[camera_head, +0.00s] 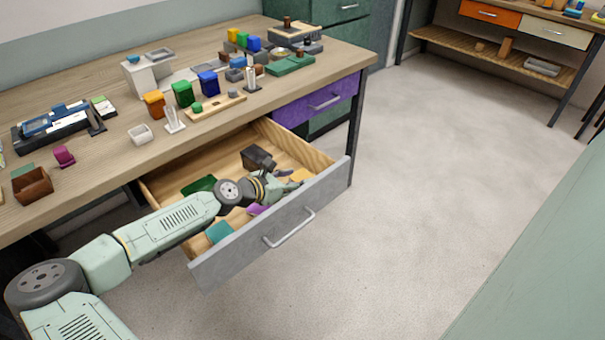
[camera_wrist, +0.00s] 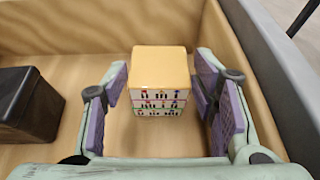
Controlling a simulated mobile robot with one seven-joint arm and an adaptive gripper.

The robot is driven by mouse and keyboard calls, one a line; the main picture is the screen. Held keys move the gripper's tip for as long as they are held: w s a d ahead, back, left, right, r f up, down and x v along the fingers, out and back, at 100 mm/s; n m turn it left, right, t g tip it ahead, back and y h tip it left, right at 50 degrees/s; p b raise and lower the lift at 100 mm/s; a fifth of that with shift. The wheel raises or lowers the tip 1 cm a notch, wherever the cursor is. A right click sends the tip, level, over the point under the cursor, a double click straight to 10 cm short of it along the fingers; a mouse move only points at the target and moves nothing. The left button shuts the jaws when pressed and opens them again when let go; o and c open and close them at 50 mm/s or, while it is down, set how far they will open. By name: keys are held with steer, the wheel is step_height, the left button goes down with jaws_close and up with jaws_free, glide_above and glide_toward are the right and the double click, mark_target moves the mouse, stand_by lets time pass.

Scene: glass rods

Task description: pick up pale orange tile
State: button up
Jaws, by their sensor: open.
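The pale orange tile (camera_wrist: 160,66) shows in the wrist view as the flat top of a block-like thing, with rows of small dark, red and green marks on its near side. It stands on the wooden drawer floor. My gripper (camera_wrist: 161,86) is open, with one purple-padded finger to the left of the tile and one to the right, both apart from it. In the head view the tile (camera_head: 299,175) is a small orange patch beside my gripper (camera_head: 287,181), inside the open drawer, partly hidden by the gripper.
The open drawer has a grey front (camera_head: 255,245) and wooden walls close around my gripper. A dark box (camera_wrist: 27,104) stands left of the gripper. Green (camera_head: 199,186), teal (camera_head: 219,231) and purple (camera_head: 257,209) pieces lie in the drawer. The crowded tabletop (camera_head: 215,133) is above.

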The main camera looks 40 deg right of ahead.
steer(key=shift+w+d+f, duration=0.1)
steer(key=shift+d+f, duration=0.25)
steer(key=shift+d, duration=0.3)
steer(key=shift+c, duration=0.3)
steer(key=c, duration=0.9)
steer(key=shift+o, duration=0.2)
steer(key=shift+r, duration=0.2)
